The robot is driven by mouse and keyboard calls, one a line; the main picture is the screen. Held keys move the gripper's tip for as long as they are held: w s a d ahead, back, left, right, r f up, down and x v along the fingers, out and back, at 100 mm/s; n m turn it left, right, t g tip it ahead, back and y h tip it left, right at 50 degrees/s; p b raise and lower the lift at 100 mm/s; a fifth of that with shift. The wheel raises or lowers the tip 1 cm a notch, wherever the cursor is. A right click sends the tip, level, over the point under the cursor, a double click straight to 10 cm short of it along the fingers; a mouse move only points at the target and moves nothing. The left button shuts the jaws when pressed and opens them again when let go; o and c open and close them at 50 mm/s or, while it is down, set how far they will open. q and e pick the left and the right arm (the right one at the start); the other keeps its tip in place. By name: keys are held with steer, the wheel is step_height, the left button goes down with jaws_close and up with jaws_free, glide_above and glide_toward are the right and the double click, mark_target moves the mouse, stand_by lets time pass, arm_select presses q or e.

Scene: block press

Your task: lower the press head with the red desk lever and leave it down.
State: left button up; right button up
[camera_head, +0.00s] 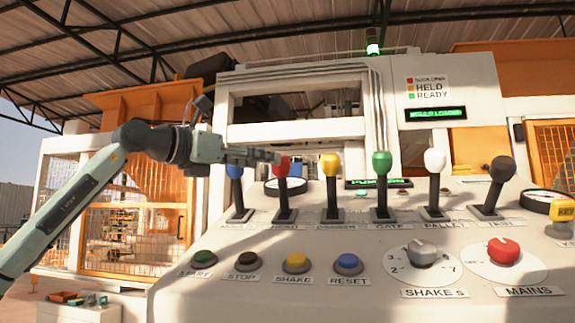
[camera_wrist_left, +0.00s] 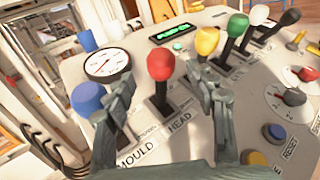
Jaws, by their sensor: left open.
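The red lever (camera_head: 283,187) stands on the sloped control desk, second from the left in a row of coloured levers. In the left wrist view its red knob (camera_wrist_left: 160,65) sits on a dark stem above the label HEAD. My left gripper (camera_head: 270,156) comes in from the left at the height of the red knob. In the wrist view its two fingers (camera_wrist_left: 165,92) are open, one on each side of the red lever, and apart from the stem. The press head itself cannot be made out. My right gripper is not in view.
A blue lever (camera_head: 235,190) stands close on the left, partly behind my gripper. A yellow lever (camera_head: 331,185) stands close on the right, then green (camera_head: 382,185), white and black ones. Push buttons and two rotary knobs lie in front. A round gauge (camera_wrist_left: 107,63) sits behind.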

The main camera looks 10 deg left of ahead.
mark_target(277, 172)
arm_select(q)
steer(key=p+x, duration=0.1)
steer(key=x, duration=0.4)
steer(key=shift+w+d+r, duration=0.1)
steer(key=shift+d, duration=0.05)
steer(key=shift+w+d, duration=0.3)
steer(key=shift+w, duration=0.2)
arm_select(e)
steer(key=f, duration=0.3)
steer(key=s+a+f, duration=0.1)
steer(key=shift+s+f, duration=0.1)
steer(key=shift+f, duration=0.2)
arm_select(q)
jaws_close()
